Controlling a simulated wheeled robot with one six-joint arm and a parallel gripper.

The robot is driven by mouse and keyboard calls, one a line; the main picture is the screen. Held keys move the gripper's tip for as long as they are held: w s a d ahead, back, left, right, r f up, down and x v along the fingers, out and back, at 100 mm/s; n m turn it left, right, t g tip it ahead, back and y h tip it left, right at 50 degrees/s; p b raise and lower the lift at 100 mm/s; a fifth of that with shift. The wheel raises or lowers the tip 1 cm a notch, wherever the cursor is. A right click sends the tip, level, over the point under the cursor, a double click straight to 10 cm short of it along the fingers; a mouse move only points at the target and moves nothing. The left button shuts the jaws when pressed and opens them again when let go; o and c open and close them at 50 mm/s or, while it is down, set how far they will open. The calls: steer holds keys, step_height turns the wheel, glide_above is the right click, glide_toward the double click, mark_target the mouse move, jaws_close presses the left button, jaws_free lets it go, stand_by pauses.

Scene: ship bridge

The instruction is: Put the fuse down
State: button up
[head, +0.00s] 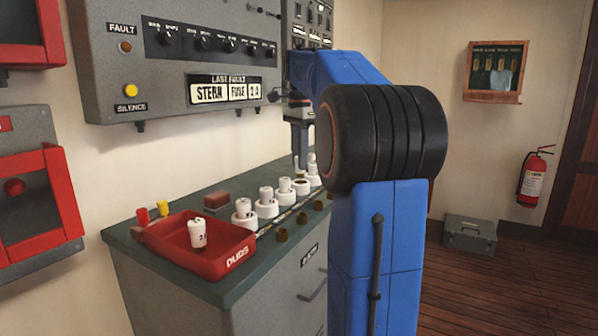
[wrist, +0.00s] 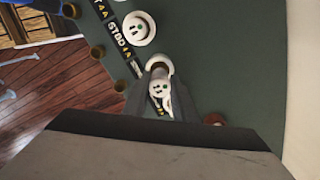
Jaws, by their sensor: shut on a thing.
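My gripper (head: 299,160) points down over the row of white fuse holders on the green counter, and its fingers are closed on a white fuse (wrist: 160,88). In the wrist view the fuse is between the fingertips, beside the rim of a white holder (wrist: 158,65) with a brownish opening. That open holder also shows just below the fingers in the head view (head: 302,185). I cannot tell whether fuse and holder touch. The red DUDS tray (head: 240,250) at the counter's near end holds another white fuse (head: 197,233).
Other holders with white fuses (head: 244,212) line the counter (head: 215,291), with small brass cups (head: 281,235) in front. A reddish-brown block (head: 216,199) lies behind the tray. The grey panel (head: 170,85) above reads "LAST FAULT STERN FUSE 2A".

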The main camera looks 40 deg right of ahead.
mark_target(300, 173)
steer(key=shift+f, duration=1.85)
steer(key=shift+f, duration=0.25)
steer(key=o, duration=1)
step_height(300, 173, up, 13)
steer(key=shift+f, duration=0.2)
steer(key=shift+s, duration=0.1)
